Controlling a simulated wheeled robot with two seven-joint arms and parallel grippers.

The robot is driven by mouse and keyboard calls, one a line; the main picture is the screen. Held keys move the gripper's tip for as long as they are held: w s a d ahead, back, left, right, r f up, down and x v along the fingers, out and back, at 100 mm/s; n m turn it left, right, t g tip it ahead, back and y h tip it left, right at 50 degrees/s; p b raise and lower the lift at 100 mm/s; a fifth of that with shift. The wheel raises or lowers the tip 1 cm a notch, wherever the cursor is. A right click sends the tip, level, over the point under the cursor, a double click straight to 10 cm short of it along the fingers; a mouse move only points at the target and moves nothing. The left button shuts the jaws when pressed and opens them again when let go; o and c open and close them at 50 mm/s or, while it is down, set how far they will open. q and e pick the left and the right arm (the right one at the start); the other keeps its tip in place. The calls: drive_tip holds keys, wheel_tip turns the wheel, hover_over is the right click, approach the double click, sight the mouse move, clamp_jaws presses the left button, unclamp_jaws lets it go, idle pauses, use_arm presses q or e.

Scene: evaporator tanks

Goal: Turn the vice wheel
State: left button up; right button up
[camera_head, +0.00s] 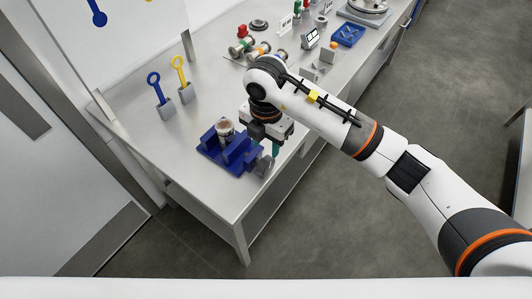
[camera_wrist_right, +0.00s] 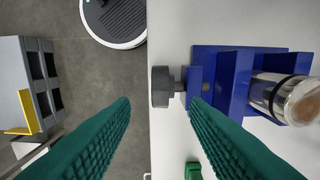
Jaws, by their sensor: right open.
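The blue vice (camera_head: 238,148) sits near the table's front corner in the head view and at right in the wrist view (camera_wrist_right: 232,80). A glass cylinder with a pale brown top (camera_wrist_right: 298,100) stands between its jaws. The vice wheel is a dark grey knob (camera_wrist_right: 161,87) on a short shaft, jutting past the table edge; in the head view it shows (camera_head: 263,167) partly beside my gripper. My right gripper (camera_wrist_right: 160,103) is open, its green fingers wide apart on either side of the wheel's line, with no contact visible. My left gripper is out of view.
The steel table (camera_head: 205,190) has a free front area. Blue (camera_head: 158,88) and yellow (camera_head: 181,75) ring-handled tools stand in grey holders behind the vice. Fittings and a blue tray (camera_head: 347,36) lie farther back. A small green object (camera_wrist_right: 193,171) shows low in the wrist view.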

sight(266, 160)
wheel_tip(266, 160, down, 6)
drive_tip(key=shift+f+p, duration=0.2)
drive_tip(key=shift+p, duration=0.55)
drive_tip(key=shift+c, duration=0.2)
drive_tip(key=c, duration=0.8)
